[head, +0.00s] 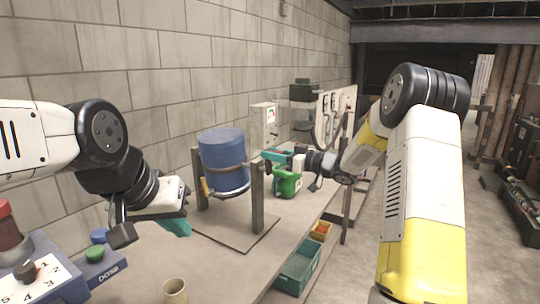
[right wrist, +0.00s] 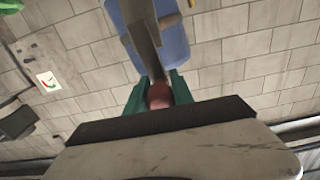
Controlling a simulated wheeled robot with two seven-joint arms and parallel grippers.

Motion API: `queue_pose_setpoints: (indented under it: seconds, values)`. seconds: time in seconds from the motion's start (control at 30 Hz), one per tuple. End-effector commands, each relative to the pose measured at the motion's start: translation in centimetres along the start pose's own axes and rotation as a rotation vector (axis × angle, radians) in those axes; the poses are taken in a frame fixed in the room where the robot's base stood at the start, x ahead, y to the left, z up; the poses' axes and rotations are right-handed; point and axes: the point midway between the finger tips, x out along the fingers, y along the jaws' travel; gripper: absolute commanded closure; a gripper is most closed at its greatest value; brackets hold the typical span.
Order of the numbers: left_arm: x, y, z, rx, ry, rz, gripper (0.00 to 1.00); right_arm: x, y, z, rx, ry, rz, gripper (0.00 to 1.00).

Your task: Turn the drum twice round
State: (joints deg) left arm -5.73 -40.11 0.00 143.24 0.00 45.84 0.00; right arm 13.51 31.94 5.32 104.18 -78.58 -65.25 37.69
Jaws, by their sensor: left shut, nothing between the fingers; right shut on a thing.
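The blue drum (head: 222,150) hangs between two upright posts on a flat base beside the wall. In the right wrist view the drum (right wrist: 177,45) is behind a grey bar (right wrist: 140,30). My right gripper (head: 275,155) is at the drum's right side. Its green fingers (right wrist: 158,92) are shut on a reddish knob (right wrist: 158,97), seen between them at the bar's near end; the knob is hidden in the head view. My left gripper (head: 177,226) is shut and empty, in front of and left of the stand, apart from the drum.
A blue control box (head: 50,275) with a dial and buttons is at the lower left. A beige cup (head: 175,291) stands near the front edge. A green container (head: 287,183) stands behind the right post (head: 257,190).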

Motion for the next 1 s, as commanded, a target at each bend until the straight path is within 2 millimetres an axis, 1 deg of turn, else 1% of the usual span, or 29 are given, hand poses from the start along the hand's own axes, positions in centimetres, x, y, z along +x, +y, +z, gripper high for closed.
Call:
queue_pose_setpoints:
  seconds: [0.27,0.7,1.0]
  values:
    - [0.0,0.0,0.0,0.000,0.000,0.000,1.00,-0.1,0.8,0.0,0.097,-0.001,0.003,1.00]
    - [0.0,0.0,0.0,0.000,0.000,0.000,1.00,-0.1,3.1,0.3,0.417,0.000,0.004,1.00]
    - [0.0,0.0,0.0,0.000,0.000,0.000,1.00,-0.1,4.1,0.7,0.568,0.000,0.004,1.00]
